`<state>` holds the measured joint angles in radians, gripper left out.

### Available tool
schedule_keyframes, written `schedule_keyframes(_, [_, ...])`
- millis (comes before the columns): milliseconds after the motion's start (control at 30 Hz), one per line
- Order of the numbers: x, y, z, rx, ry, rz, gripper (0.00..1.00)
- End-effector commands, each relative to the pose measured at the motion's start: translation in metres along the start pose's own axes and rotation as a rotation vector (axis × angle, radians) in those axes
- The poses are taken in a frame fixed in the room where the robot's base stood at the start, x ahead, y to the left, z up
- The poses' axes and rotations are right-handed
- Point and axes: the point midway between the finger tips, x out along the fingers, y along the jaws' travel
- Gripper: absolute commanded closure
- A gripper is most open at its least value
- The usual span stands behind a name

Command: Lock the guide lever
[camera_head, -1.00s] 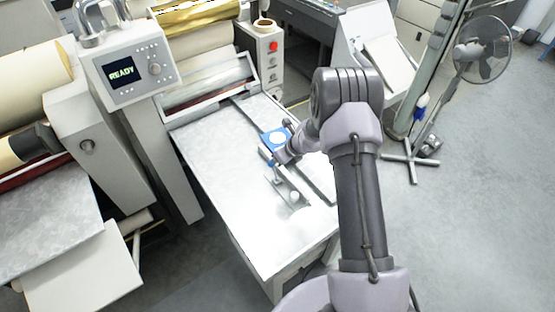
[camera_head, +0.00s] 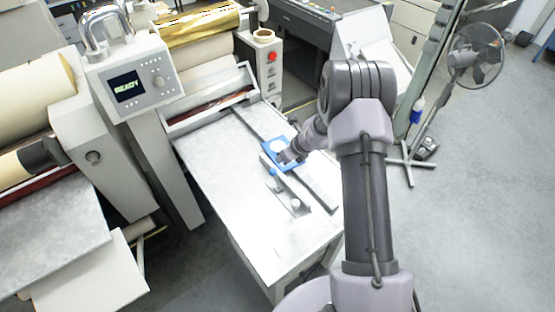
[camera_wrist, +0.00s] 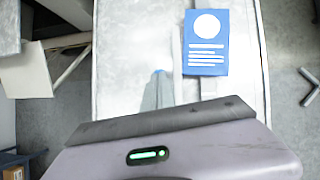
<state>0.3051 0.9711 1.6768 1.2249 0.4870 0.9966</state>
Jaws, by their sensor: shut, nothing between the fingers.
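In the head view a small guide lever with a blue tip (camera_head: 273,174) stands on the metal feed table. It is on a dark plate with a silver knob (camera_head: 295,204) nearer me.
A blue card with a white circle and lines (camera_wrist: 206,62) lies beside the lever. A long dark rail (camera_head: 318,190) runs along the table's right side. The table's left half (camera_head: 215,170) is bare. A console (camera_head: 145,78) with a lit display stands at left, a fan (camera_head: 474,60) at right.

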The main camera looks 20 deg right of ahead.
Motion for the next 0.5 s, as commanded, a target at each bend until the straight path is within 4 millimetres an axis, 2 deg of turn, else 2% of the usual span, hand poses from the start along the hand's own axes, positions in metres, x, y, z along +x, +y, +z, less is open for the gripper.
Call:
schedule_keyframes(33, [-0.015, -0.001, 0.005, 0.0, 0.0, 0.0, 1.0])
schedule_keyframes(200, [-0.032, -0.003, 0.009, -0.002, 0.001, 0.001, 1.0])
schedule_keyframes(500, [-0.034, -0.004, 0.008, -0.003, 0.001, 0.002, 1.0])
